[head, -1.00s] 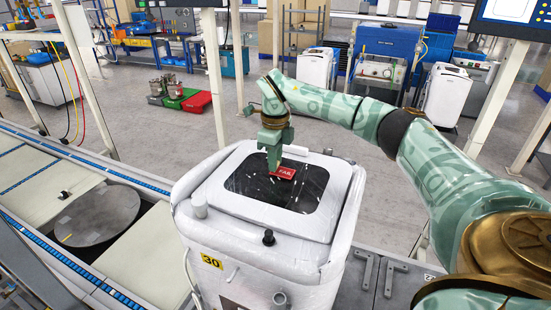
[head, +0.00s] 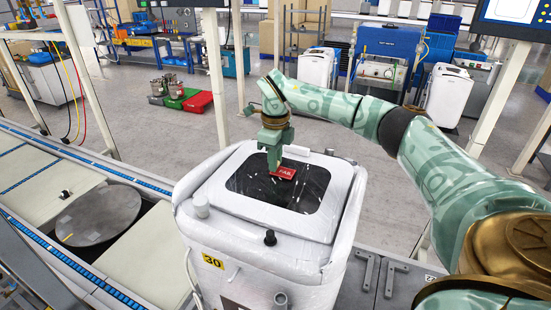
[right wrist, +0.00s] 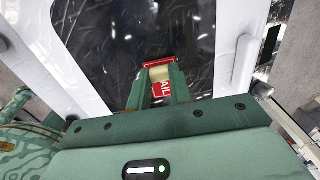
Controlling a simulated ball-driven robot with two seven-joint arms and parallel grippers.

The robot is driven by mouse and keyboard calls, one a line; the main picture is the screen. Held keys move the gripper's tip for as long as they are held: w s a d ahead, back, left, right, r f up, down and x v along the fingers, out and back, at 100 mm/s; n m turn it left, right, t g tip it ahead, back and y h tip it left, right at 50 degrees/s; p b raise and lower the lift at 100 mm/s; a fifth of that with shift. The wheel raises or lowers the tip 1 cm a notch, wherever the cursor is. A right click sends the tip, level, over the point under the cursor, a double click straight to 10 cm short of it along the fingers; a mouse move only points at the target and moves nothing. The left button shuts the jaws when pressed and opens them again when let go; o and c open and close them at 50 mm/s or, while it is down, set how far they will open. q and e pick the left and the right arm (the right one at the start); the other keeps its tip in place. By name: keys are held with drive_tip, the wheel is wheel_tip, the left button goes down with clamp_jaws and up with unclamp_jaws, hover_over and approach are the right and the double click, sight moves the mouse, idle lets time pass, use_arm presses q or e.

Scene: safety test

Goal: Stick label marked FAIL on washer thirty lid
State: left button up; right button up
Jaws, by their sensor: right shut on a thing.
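Washer thirty (head: 262,262) is white, wrapped in clear film, with a yellow tag "30" (head: 212,261) on its front. Its lid has a white frame and a dark glossy panel (head: 250,180). My right gripper (head: 274,168) points down over the lid, shut on the label. In the right wrist view the label (right wrist: 162,90) shows between the fingers, just over or against the dark panel (right wrist: 100,45); I cannot tell if it touches. My left gripper is not in view.
A conveyor with cream plates and a round grey disc (head: 100,215) runs along the left. A dark knob (head: 270,238) and a pale knob (head: 200,205) stand on the washer's front top edge. Other washers stand farther back.

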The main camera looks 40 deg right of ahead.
drive_tip(key=shift+s+f, duration=0.1)
drive_tip(key=shift+f, duration=0.4)
idle(1.4)
drive_tip(key=o, duration=1.3)
drive_tip(key=shift+r, duration=0.15)
drive_tip(key=shift+r, duration=3.45)
drive_tip(key=shift+f, duration=0.1)
